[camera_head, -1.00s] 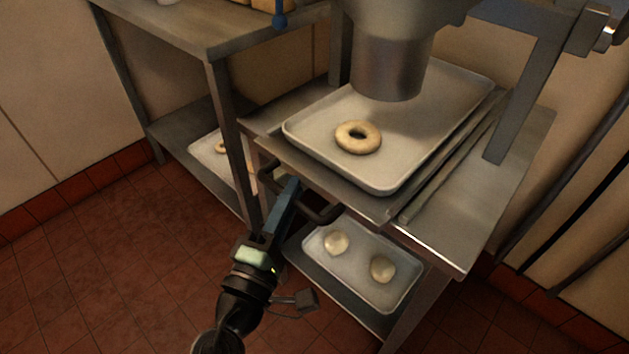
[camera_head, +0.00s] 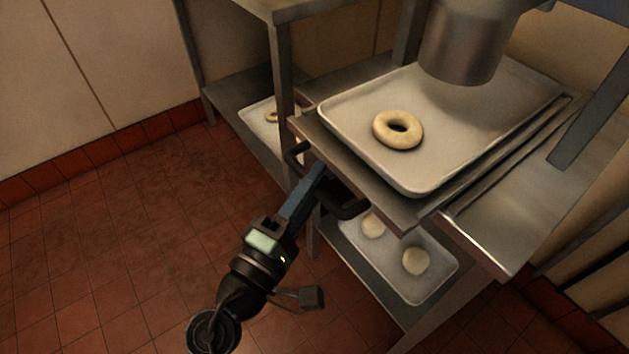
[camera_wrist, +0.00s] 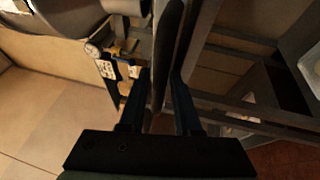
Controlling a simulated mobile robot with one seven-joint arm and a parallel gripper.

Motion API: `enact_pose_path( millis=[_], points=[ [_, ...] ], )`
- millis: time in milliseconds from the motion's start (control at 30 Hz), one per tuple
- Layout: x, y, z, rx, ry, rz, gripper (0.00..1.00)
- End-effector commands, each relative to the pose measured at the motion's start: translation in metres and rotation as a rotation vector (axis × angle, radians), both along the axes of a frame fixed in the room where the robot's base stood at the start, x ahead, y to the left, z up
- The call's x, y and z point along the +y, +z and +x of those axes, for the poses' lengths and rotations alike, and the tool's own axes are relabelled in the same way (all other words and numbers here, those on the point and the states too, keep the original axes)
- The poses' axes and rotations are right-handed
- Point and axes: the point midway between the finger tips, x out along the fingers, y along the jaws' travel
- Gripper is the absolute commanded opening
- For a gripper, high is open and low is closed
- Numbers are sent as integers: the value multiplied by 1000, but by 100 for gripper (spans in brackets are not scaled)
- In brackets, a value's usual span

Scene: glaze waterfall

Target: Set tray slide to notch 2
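The tray slide (camera_head: 360,183) is a flat metal plate at the table's front, sticking out past the end of the side rail. It carries a pale tray (camera_head: 345,122) with one dough ring (camera_head: 398,129). The ring lies to the front left of the metal nozzle (camera_head: 462,50). A black handle (camera_head: 352,208) is on the slide's front edge. My gripper (camera_head: 318,172) is at this handle. In the wrist view, the dark handle bar (camera_wrist: 168,50) passes between my gripper's two fingers (camera_wrist: 158,90). I cannot make out notch marks.
A lower shelf holds a tray (camera_head: 400,285) with two dough pieces. Another table (camera_head: 240,105) with a shelf stands at the left. A table post (camera_head: 283,100) is close to the handle. The red tiled floor (camera_head: 120,230) at left is clear.

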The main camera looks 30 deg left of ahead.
Motion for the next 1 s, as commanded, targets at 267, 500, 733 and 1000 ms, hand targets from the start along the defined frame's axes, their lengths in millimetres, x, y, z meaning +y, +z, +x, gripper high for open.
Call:
enact_pose_path(
  millis=[267,500,733,1000],
  points=[
    [-1,-10,-44,5,4,-2,32],
    [-4,-18,-96,4,4,-3,32],
    [-6,-22,-122,2,3,0,32],
    [-6,-22,-126,1,1,0,32]
  ],
)
